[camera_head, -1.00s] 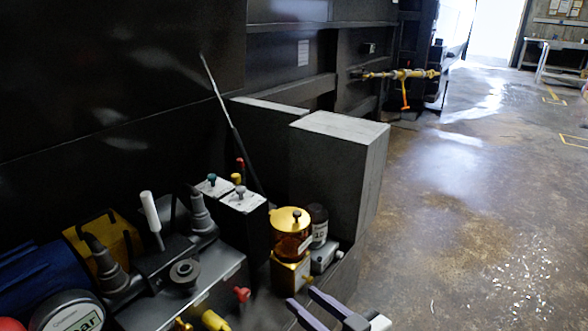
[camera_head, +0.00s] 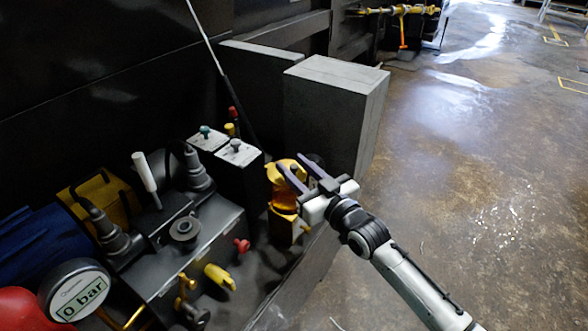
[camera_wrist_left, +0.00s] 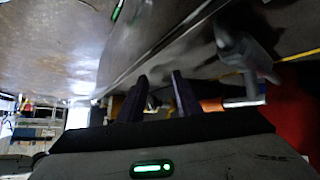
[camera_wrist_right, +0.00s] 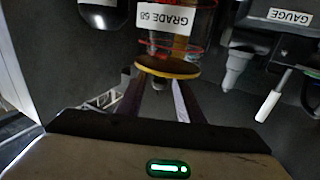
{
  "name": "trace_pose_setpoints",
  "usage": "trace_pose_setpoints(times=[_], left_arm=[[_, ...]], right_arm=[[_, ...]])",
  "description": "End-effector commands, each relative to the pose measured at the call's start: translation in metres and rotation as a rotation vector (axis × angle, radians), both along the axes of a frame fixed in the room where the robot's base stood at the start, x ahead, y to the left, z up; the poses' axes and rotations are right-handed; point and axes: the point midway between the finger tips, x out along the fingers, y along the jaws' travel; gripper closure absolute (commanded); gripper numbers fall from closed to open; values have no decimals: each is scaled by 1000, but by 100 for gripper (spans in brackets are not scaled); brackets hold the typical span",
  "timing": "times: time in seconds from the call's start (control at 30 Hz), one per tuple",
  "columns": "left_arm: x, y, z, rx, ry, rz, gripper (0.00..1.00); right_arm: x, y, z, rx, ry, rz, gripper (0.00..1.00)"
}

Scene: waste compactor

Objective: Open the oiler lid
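The oiler is an amber jar on a yellow block (camera_head: 283,228), with a round golden lid; my right gripper partly hides it in the head view. In the right wrist view the golden lid (camera_wrist_right: 168,68) sits flat on the clear jar (camera_wrist_right: 180,22), which has a "GRADE 68" label. My right gripper (camera_head: 292,164) is open, its fingers over the lid; they also show in the right wrist view (camera_wrist_right: 156,86), apart, close to the lid's small knob. Contact cannot be told. My left gripper (camera_wrist_left: 159,77) is open and empty, outside the head view.
The floor at right is open.

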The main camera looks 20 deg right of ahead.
Motion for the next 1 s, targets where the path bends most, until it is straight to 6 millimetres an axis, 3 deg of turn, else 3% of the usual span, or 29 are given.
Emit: trace_pose_setpoints(times=[0.33,0.57,0.83,1.0], left_arm=[[0,0,0,-3,0,1,69],[0,0,0,-2,0,1,69],[0,0,3,-2,-2,0,69],[0,0,16,8,1,-6,69]], right_arm=[[5,2,0,1,1,1,66],[5,2,0,1,1,1,100],[6,1,2,-2,5,-2,100],[11,-8,9,-24,34,-16,100]])
